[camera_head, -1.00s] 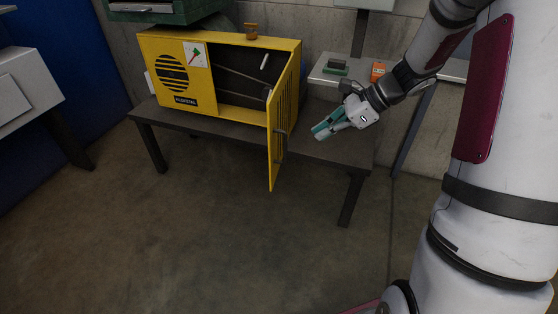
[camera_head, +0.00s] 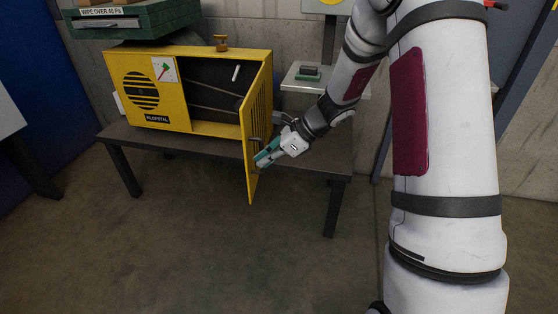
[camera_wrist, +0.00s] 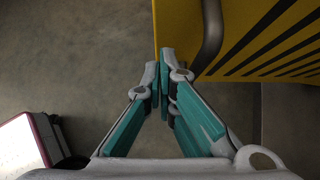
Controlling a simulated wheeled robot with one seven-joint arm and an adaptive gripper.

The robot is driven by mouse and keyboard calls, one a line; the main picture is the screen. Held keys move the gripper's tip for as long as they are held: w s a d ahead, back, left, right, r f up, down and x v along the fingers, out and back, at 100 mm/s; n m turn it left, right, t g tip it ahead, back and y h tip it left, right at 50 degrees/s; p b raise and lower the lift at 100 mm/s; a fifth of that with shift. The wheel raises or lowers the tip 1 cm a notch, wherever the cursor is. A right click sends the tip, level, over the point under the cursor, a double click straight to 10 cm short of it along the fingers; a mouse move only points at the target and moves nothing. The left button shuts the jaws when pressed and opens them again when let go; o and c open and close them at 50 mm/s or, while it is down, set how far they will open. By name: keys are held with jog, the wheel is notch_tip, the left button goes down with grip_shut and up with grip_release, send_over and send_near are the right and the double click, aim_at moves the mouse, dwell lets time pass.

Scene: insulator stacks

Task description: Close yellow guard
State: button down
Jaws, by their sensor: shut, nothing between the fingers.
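The yellow guard (camera_head: 257,130) is a slotted door hinged at the right of a yellow cabinet (camera_head: 158,95). It stands open, swung out toward me, and the dark inside of the cabinet shows. My gripper (camera_head: 262,159) is shut and empty, at the right, outer face of the guard near its lower free edge. In the wrist view my gripper's tips (camera_wrist: 163,58) meet right beside the guard's edge, with the guard (camera_wrist: 235,35) and its grey curved handle (camera_wrist: 210,35) at upper right. I cannot tell whether the fingertips touch the guard.
The cabinet stands on a dark table (camera_head: 215,145). A green box (camera_head: 135,20) is above it at the left, and a brass knob (camera_head: 220,43) is on its top. A grey shelf with a small green block (camera_head: 308,73) is behind my arm. The floor in front is clear.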

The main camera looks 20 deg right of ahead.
jog(key=shift+w+a, duration=0.25)
jog(key=shift+a, duration=0.25)
